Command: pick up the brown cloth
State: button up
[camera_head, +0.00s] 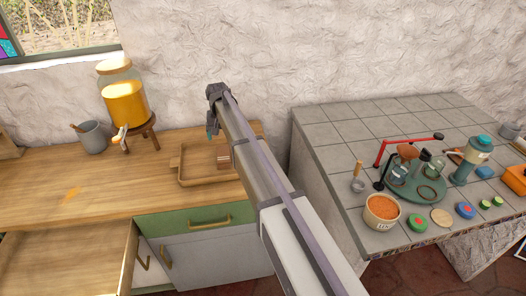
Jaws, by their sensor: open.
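My gripper (211,131) is at the far end of my arm, raised in front of the wall above the back of the wooden counter. It is small in view, its jaws are open, and nothing shows between them. No brown cloth can be made out for certain. A small reddish-brown item (224,163) shows beside my arm at the wooden tray (181,173); I cannot tell whether it is cloth. My arm hides part of the tray and the counter behind it.
A drink dispenser (125,105) and a grey mug (92,137) stand at the counter's back left. An open drawer (75,262) juts out below. The tiled counter (345,130) holds a crowded green turntable (415,190) and a bowl (382,212).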

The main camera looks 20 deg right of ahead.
aim_at(223, 154)
jog(key=f+b, duration=0.3)
jog(key=a+f+b, duration=0.1)
jog(key=f+b, duration=0.1)
jog(key=shift+f+b, duration=0.3)
jog(key=f+b, duration=0.5)
jog(key=shift+w+d+f+b, duration=0.15)
jog(key=shift+d+f+b, duration=0.05)
jog(key=shift+f+b, duration=0.1)
jog(key=shift+r, duration=0.2)
jog(key=c, duration=1)
